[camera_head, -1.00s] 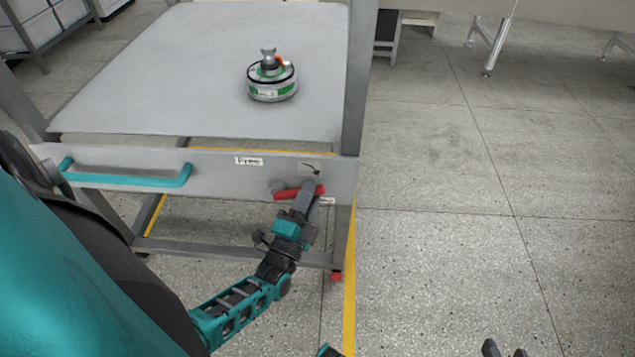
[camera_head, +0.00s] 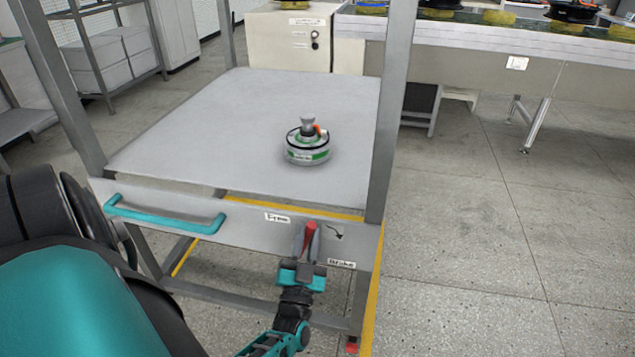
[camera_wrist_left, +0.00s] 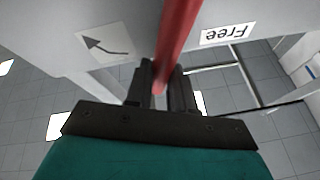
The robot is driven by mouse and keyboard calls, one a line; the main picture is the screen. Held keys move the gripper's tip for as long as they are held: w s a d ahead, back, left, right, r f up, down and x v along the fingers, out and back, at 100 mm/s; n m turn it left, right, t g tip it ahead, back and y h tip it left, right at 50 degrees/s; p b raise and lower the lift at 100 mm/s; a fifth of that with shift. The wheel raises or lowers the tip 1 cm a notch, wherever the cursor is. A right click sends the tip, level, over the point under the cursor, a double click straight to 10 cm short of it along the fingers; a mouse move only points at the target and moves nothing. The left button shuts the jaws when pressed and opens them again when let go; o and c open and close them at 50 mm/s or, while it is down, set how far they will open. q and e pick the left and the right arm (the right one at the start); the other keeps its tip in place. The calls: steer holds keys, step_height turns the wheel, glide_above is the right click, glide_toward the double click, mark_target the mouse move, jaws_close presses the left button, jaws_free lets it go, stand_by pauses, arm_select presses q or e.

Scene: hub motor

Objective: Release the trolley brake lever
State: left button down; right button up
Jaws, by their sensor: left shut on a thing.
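The lever's pivot is hidden. My right gripper is out of view.
A hub motor (camera_head: 307,147) stands on the trolley's top shelf. A teal handle (camera_head: 165,215) is left of the lever on the front panel. A workbench (camera_head: 490,65) and a cream cabinet (camera_head: 290,40) stand behind. The floor at right is clear.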

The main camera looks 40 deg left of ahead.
arm_select(q)
steer(key=shift+s+a+r+n+g+y+p, duration=0.15)
steer(key=shift+s+a+n+g+y, duration=0.2)
steer(key=shift+n, duration=0.6)
steer(key=shift+s+a+n+g+y+p, duration=0.15)
steer(key=shift+a+n+g+y, duration=0.25)
steer(key=shift+n, duration=0.5)
steer(key=shift+s+a+r+n+g+y+p, duration=0.15)
steer(key=shift+s+a+n+g+y, duration=0.2)
steer(key=shift+n, duration=0.6)
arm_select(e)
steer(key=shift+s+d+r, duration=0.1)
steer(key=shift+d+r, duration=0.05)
arm_select(q)
steer(key=shift+w, duration=0.15)
steer(key=c, duration=1)
jaws_free()
steer(key=shift+o, duration=0.2)
steer(key=shift+f, duration=0.1)
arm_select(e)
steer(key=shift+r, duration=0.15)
